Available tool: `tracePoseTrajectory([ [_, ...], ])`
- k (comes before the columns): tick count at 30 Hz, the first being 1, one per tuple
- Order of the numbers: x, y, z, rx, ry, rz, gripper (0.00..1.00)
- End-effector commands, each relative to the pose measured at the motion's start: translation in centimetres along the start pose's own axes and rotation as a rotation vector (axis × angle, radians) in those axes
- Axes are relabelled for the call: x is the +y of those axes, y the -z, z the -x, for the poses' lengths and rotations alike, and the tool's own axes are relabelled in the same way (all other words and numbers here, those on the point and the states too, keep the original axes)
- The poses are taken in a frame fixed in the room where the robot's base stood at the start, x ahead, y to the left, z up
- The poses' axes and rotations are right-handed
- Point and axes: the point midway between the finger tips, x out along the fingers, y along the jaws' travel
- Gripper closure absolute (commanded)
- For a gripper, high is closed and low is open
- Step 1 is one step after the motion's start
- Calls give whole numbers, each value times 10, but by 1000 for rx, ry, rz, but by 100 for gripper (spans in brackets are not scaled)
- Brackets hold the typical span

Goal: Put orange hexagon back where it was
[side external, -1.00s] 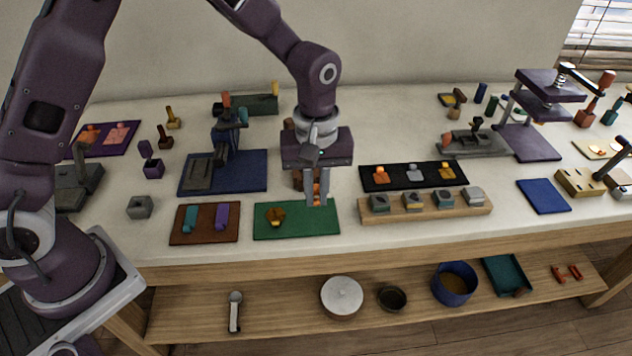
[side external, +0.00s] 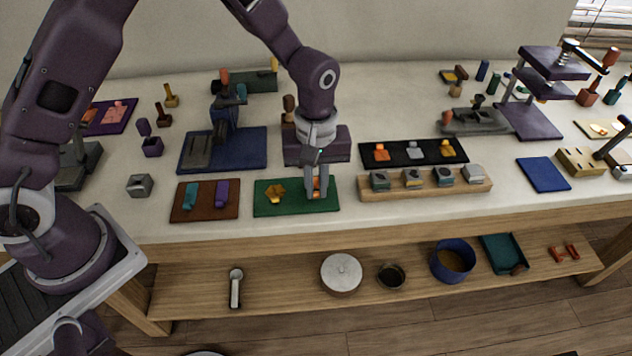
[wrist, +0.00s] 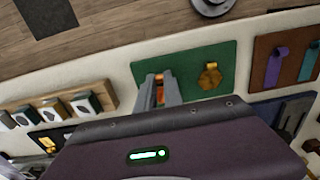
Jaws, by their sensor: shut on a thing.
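My gripper (side external: 317,194) is over the right part of the green mat (side external: 265,209), fingers pointing down, shut on a small orange piece (side external: 316,183). The fingers hide most of this piece, so its hexagon shape is hard to make out. The fingertips look at or very near the mat; contact is not clear. The wrist view shows the orange piece (wrist: 159,88) between the fingers over the green mat (wrist: 225,53). A gold piece (side external: 276,193) lies on the left part of the mat, apart from the fingers; it also shows in the wrist view (wrist: 209,76).
A brown mat (side external: 207,212) with teal and purple pieces lies left of the green mat. A black mat (side external: 397,153) with orange, grey and yellow pieces lies right, behind a wooden block rack (side external: 425,191). A dark-handled stamp (side external: 288,108) stands behind my gripper.

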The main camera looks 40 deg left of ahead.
Motion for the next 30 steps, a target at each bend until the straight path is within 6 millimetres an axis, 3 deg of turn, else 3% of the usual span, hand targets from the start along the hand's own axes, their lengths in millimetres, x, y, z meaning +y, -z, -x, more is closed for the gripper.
tracePoseTrajectory([
  [14,0,0,-7,0,0,0,100],
  [15,0,0,-7,0,0,0,83],
  [18,0,0,-7,0,0,0,63],
  [26,0,0,-7,0,0,0,63],
  [30,1,1,9,2,-4,-1,63],
])
